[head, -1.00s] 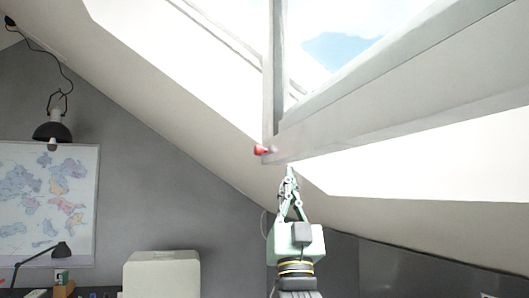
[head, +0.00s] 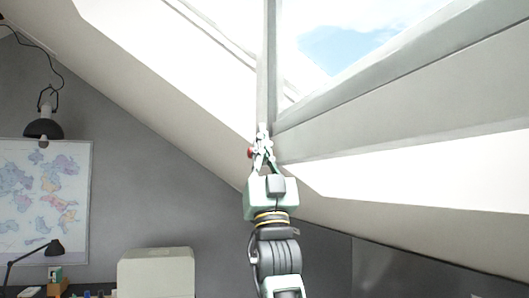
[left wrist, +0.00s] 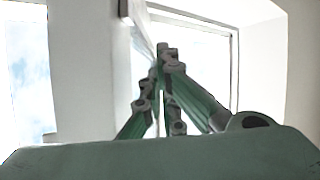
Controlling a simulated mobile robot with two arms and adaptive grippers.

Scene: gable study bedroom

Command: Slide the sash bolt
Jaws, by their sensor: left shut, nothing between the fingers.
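The sash bolt shows in the head view as a small red knob (head: 250,153) at the lower corner of the open skylight sash (head: 268,75). My left gripper (head: 263,128) is shut with nothing between its fingers. Its fingers stand in front of the sash corner and cover most of the bolt; I cannot tell whether they touch it. In the left wrist view the closed fingertips (left wrist: 167,50) point up beside the pale sash edge. The red knob does not show there. My right gripper is not in view.
The sloped ceiling (head: 150,70) runs down beside the window on the left. A black pendant lamp (head: 44,127) hangs at the left, in front of a wall map (head: 45,190). A cream cabinet (head: 155,272) and a desk lamp (head: 52,248) stand low.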

